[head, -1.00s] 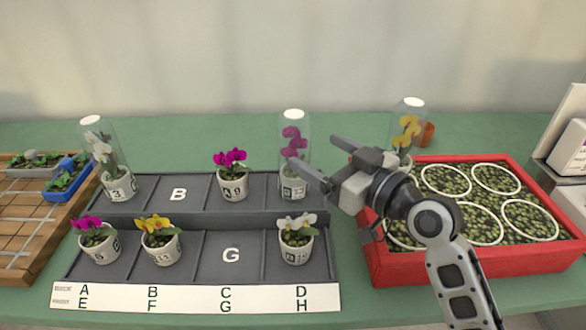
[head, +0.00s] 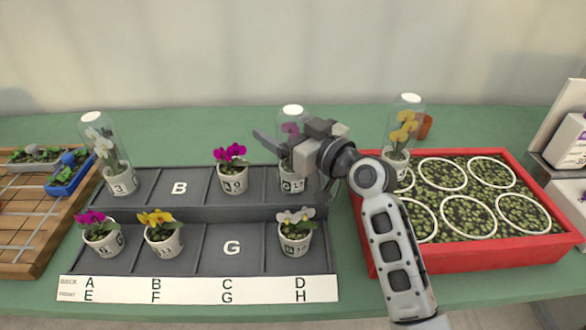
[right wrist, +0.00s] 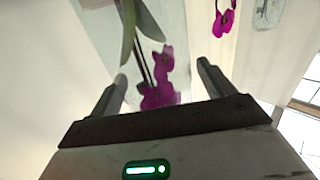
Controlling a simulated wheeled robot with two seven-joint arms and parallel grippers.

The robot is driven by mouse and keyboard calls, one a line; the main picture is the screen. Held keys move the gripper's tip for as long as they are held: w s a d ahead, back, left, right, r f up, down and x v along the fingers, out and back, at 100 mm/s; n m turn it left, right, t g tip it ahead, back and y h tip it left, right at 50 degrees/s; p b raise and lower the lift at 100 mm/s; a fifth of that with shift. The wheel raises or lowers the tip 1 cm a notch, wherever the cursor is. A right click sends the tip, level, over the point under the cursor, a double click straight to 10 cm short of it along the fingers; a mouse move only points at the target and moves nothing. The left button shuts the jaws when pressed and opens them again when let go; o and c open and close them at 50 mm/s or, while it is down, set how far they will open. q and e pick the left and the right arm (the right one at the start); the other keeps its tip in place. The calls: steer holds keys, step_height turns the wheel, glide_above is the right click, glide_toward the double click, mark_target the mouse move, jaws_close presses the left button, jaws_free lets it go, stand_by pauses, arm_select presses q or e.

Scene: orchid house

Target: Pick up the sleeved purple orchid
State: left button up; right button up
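The sleeved purple orchid (head: 290,128) stands upright in the back row of the grey tray, above label D. Its clear sleeve has a white top, and its white pot shows below my gripper. My right gripper (head: 294,160) is at the sleeve, hiding its middle. In the right wrist view, the fingers (right wrist: 162,88) are spread on both sides of the sleeve and purple blooms (right wrist: 160,80), with some space visible beside them. Whether either finger touches the sleeve cannot be told. My left gripper is not in view.
The tray (head: 200,262) also holds an unsleeved purple orchid (head: 231,170), a sleeved white one (head: 105,150) and several front-row pots. Slots B and G are empty.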

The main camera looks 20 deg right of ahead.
steer(key=c, duration=1.4)
steer(key=shift+r, duration=0.1)
